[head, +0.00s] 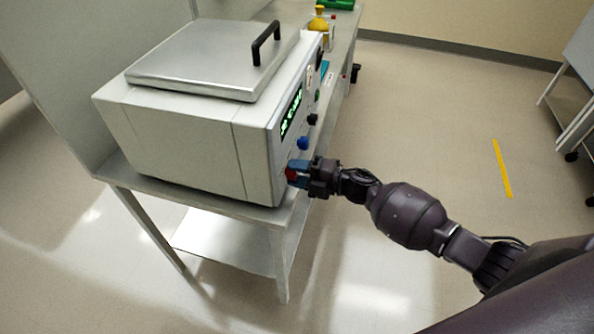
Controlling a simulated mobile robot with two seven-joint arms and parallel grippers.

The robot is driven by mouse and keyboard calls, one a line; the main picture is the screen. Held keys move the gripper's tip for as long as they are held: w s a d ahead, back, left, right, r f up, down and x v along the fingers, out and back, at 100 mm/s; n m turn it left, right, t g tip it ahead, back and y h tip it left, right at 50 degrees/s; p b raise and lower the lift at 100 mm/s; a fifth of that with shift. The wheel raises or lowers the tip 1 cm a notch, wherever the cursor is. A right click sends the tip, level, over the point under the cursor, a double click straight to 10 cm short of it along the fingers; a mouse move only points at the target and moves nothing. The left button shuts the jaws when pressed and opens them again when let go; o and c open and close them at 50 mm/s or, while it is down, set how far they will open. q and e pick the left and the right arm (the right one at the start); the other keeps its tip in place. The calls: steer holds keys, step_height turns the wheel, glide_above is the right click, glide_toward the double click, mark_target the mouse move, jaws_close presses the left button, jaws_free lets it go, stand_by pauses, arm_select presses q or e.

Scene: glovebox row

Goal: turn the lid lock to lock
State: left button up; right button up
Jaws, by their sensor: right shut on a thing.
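A grey benchtop machine (190,150) with a flat metal lid (205,60) stands on a bench at the left. The lid is down and has a black handle (264,42). My right gripper (297,172) is at the near lower corner of the machine's front panel, shut on a red knob (291,175). The fingers cover part of the knob, so its turn position is hidden. No readable label shows which control is the lid lock. My left gripper is not in view.
A lit green display (291,111), a blue knob (303,143), a black knob (312,119) and a green knob (317,96) are on the same panel. A yellow bottle (318,22) stands farther back on the bench.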

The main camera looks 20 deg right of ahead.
steer(key=shift+m, duration=0.5)
steer(key=o, duration=0.9)
steer(key=shift+o, duration=0.2)
steer(key=v, duration=1)
steer(key=shift+s+d, duration=0.25)
steer(key=shift+d, duration=0.1)
